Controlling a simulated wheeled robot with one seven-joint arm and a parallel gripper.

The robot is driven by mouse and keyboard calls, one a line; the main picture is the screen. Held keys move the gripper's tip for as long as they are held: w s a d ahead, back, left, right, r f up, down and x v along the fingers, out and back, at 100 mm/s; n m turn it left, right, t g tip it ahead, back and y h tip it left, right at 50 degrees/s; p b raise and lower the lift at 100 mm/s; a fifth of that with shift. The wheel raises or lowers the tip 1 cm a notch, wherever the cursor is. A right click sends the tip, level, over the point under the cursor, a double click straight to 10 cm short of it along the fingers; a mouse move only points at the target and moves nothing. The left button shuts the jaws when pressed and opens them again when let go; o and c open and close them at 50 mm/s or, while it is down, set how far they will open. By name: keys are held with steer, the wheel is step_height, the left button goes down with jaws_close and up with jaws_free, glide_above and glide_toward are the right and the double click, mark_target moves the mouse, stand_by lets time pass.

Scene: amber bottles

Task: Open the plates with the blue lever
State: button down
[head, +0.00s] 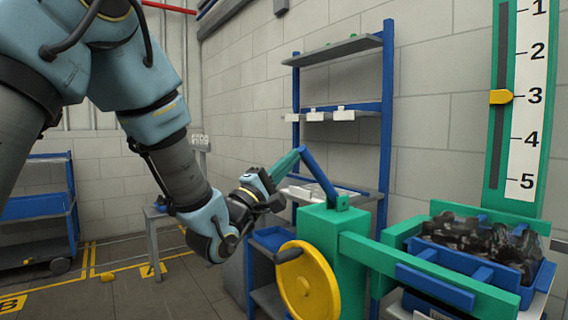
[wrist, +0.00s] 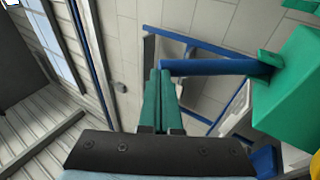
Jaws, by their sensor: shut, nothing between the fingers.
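The blue lever (head: 320,178) rises from the top of a green box (head: 322,228) and leans up and to the left. In the wrist view the lever (wrist: 215,68) lies across from the green box (wrist: 297,85) to the tips of my fingers. My gripper (head: 300,151) has green fingers, shut with nothing between them. Its tips are at the lever's free end; I cannot tell whether they touch it. In the wrist view my gripper (wrist: 160,74) shows the two fingers side by side. I cannot make out for sure which parts are the plates.
A yellow handwheel (head: 307,285) is on the green box's front. Green and blue bars (head: 435,285) run right, beside a blue crate (head: 538,290) of dark bottles. A numbered scale (head: 525,100) has its yellow pointer (head: 501,97) at 3. Blue-framed shelves (head: 387,110) stand behind.

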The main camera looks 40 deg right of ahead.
stand_by(0.3)
steer(key=d+r+y+p, duration=0.1)
steer(key=r+p, duration=0.1)
steer(key=p, duration=0.1)
steer(key=d+r+y+p, duration=0.1)
steer(key=p, duration=0.2)
steer(key=d+r+m+g+y+p, duration=0.1)
steer(key=d+r+p, duration=0.1)
steer(key=p, duration=0.1)
steer(key=shift+s+d+r+p, duration=0.1)
steer(key=shift+r+p, duration=0.2)
steer(key=shift+r, duration=0.05)
steer(key=d+y+p, duration=0.1)
steer(key=d+r+p, duration=0.1)
steer(key=d+y+p, duration=0.1)
steer(key=p, duration=0.1)
steer(key=shift+s+d+r+m+y, duration=0.15)
steer(key=shift+d+r+m+y, duration=0.15)
steer(key=shift+d+r, duration=0.1)
steer(key=d+r, duration=0.1)
steer(key=d, duration=0.8)
steer(key=shift+s+d, duration=0.15)
steer(key=shift+s, duration=0.2)
steer(key=shift+s+d+r+g, duration=0.1)
steer(key=shift+g, duration=0.2)
